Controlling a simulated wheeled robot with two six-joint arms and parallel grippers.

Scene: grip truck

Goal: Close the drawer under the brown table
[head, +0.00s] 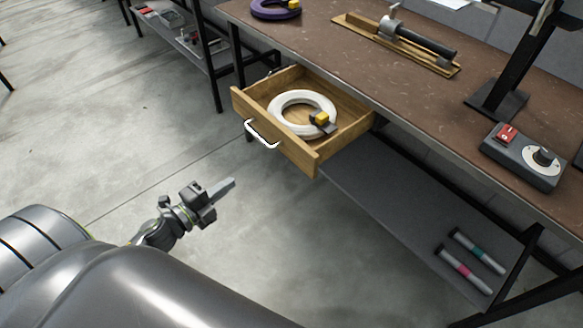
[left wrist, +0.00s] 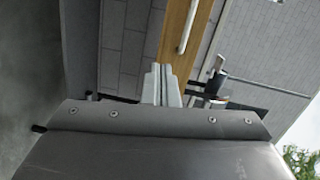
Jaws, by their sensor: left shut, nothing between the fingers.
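The wooden drawer (head: 312,160) is pulled out from under the brown table (head: 385,88) in the head view. A white handle (head: 262,134) is on its front. A white coil (head: 303,98) and a small yellow-and-black item (head: 320,121) lie inside. My left gripper (head: 226,187) is shut and empty, below and to the left of the drawer front in the picture, apart from it. In the left wrist view the shut fingers (left wrist: 162,84) point toward the drawer front (left wrist: 180,48) and its handle (left wrist: 189,25). My right gripper is not in view.
On the table are a purple coil (head: 275,9), a wooden board (head: 396,45) with a tool, a black stand (head: 497,98) and a grey control box (head: 524,157). A lower shelf (head: 400,210) holds two markers. The floor in front is clear.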

